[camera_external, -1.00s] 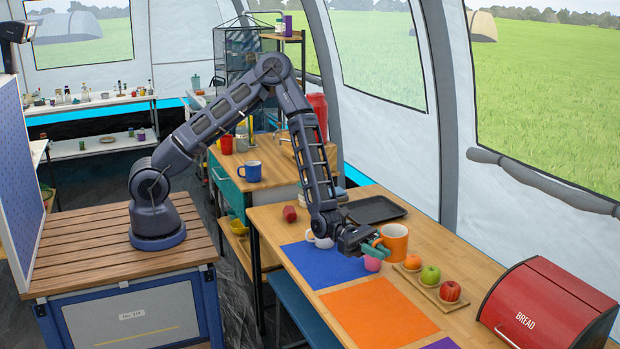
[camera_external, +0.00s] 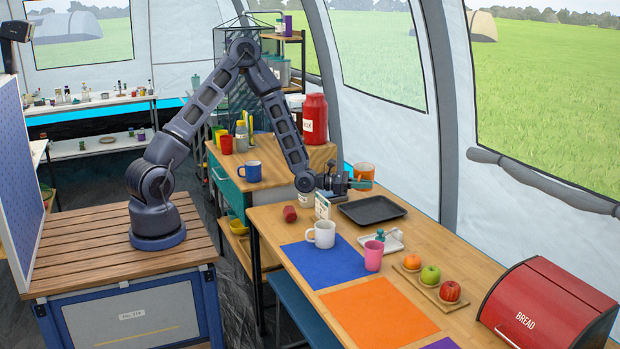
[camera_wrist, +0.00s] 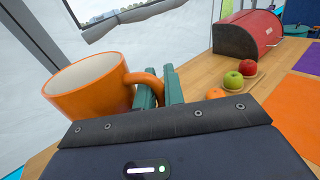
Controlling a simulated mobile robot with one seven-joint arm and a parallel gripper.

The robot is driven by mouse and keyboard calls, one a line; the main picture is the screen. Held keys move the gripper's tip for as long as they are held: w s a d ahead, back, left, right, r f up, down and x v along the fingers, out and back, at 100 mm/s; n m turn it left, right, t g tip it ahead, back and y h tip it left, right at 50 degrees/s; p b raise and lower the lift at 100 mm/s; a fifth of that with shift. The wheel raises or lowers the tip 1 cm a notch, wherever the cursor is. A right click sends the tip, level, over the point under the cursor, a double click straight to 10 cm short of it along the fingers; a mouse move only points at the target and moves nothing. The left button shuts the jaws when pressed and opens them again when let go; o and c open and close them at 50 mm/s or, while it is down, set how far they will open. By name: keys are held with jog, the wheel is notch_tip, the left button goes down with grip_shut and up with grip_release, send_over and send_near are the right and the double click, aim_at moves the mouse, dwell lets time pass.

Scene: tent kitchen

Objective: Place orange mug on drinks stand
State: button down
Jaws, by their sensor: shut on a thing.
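The orange mug (camera_external: 365,171) is held up in the air near the tent wall, above the back edge of the wooden table (camera_external: 440,250). My gripper (camera_external: 350,183) is shut on its handle. In the wrist view the orange mug (camera_wrist: 95,88) is to the left, its handle between the green fingers of my gripper (camera_wrist: 160,90). The mug looks upright in the outside view and its white inside looks empty. A wooden rack (camera_external: 292,40) with a purple container on top stands at the back; I cannot tell for sure whether it is the drinks stand.
A dark tray (camera_external: 372,210) lies below the mug. A white mug (camera_external: 321,234), pink cup (camera_external: 373,256), fruit board (camera_external: 428,285) and bread box (camera_external: 548,305) stand on the table. A large red canister (camera_external: 315,120) and blue mug (camera_external: 250,171) stand on the counter behind.

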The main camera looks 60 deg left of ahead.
jog(key=a+n+t+y, duration=0.25)
jog(key=a+y, duration=0.25)
jog(key=a, duration=1.2)
jog(key=s+d+f+m+g+h, duration=0.2)
jog(key=s+d+m+g+h, duration=1.05)
jog(key=s+d, duration=1.2)
jog(key=shift+n+g, duration=0.6)
jog(key=shift+n, duration=0.3)
jog(key=f, duration=1.2)
jog(key=a+f, duration=0.1)
jog(key=f, duration=0.5)
jog(key=shift+f, duration=0.4)
jog(key=c, duration=1.9)
grip_release()
jog(key=shift+f, duration=0.1)
jog(key=o, duration=0.4)
